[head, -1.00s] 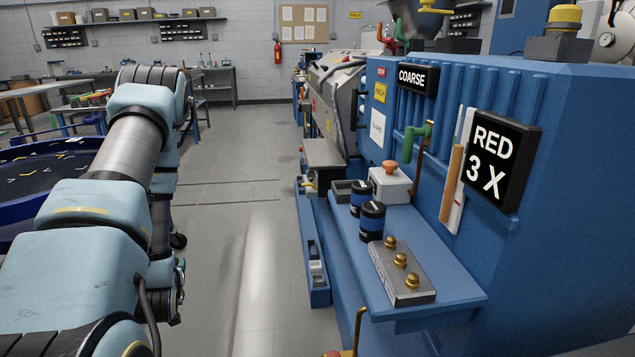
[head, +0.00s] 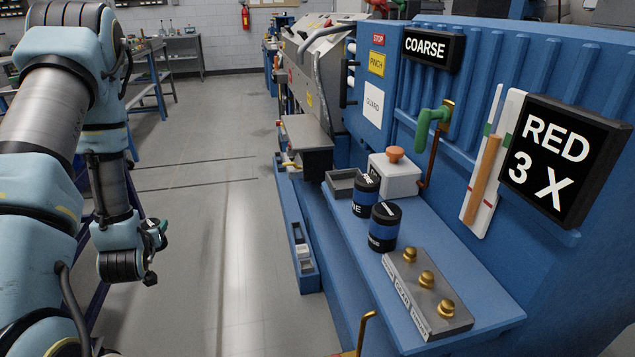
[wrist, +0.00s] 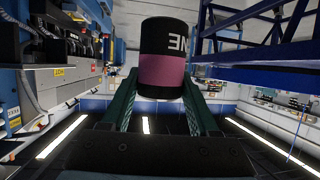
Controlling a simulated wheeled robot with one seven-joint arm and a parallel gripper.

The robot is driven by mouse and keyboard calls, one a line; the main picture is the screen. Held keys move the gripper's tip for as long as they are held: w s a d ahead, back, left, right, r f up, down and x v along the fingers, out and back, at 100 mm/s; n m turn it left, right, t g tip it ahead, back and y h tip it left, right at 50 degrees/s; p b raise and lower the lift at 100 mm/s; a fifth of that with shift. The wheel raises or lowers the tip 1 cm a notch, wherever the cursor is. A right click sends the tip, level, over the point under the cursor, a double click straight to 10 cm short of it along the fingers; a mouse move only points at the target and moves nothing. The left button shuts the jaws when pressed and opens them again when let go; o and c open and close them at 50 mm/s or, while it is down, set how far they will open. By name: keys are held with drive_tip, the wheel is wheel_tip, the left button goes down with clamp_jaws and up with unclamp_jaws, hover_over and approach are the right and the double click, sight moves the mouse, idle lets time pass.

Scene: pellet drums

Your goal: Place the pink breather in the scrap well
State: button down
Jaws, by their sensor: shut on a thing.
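My gripper (wrist: 160,92) is shut on the pink breather (wrist: 163,76), a black canister with a pink band and part of white lettering. It stands between the green fingers in the wrist view. In the head view my gripper (head: 156,237) hangs over the floor at left, well apart from the blue machine shelf; the breather cannot be made out there. A small open grey box (head: 342,184) sits at the far end of the shelf. No label shows, so I cannot tell whether it is the scrap well.
Two black canisters with blue bands (head: 384,228) (head: 365,196) stand on the shelf (head: 478,291). Near them are a block with brass knobs (head: 427,295) and a white box with an orange button (head: 396,176). The sign reads RED 3 X (head: 550,163).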

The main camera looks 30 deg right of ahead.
drive_tip(key=s+d+r+m+g+h, duration=0.2)
drive_tip(key=d+r+m+h, duration=0.15)
drive_tip(key=d, duration=0.55)
drive_tip(key=s+d+r+m+g+h+p, duration=0.1)
drive_tip(key=s+d+r+m+g+h, duration=0.1)
drive_tip(key=d+r, duration=0.5)
drive_tip(key=s+d+r+m+g+h, duration=0.2)
drive_tip(key=s+d+m+h, duration=0.1)
drive_tip(key=d, duration=0.7)
drive_tip(key=s+d+r+m+g+h+p, duration=0.1)
drive_tip(key=s+d+r+m+g+h, duration=0.1)
drive_tip(key=s+d+r+m+g, duration=1.05)
drive_tip(key=shift+s+d+f+n+t+p, duration=0.15)
drive_tip(key=shift+s+d+f+n+t, duration=0.45)
drive_tip(key=shift+s+f, duration=0.55)
drive_tip(key=shift+s+d+f+n+t+p, duration=0.1)
drive_tip(key=shift+s+d+f+n+t, duration=0.25)
drive_tip(key=shift+s+f+n, duration=0.75)
drive_tip(key=shift+s+d+f+n+t+p, duration=0.2)
drive_tip(key=shift+s+d+f+t, duration=0.4)
drive_tip(key=shift+f, duration=0.95)
drive_tip(key=shift+s+a, duration=0.1)
